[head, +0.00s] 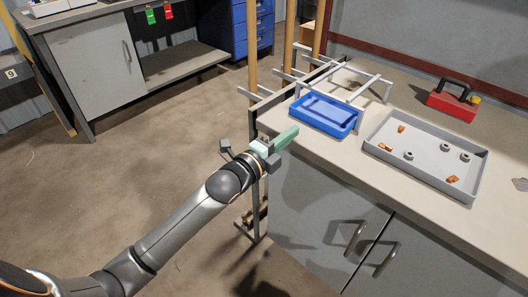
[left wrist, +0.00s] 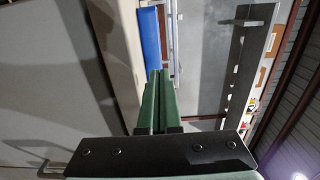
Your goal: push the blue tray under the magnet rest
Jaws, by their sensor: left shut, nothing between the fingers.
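The blue tray (head: 322,126) sits on the bench near its front left edge, and its blue side also shows in the left wrist view (left wrist: 150,40). The magnet rest (head: 365,73), a pale metal bar frame on legs, stands just behind it; the tray's back edge lies close to or partly beneath the front bars. My left gripper (head: 296,130) has green fingers, shut and empty, in front of the tray's left front corner at the bench edge. The shut fingers also show in the left wrist view (left wrist: 160,74). Whether they touch the tray I cannot tell. My right gripper is out of view.
A grey tray (head: 415,180) with copper pieces and grey nuts stands right of the blue tray. A red magnet (head: 452,106) with a black handle lies at the back right. Wooden posts (head: 289,40) stand behind the bench's left end. Cabinet door handles (head: 357,236) stick out below.

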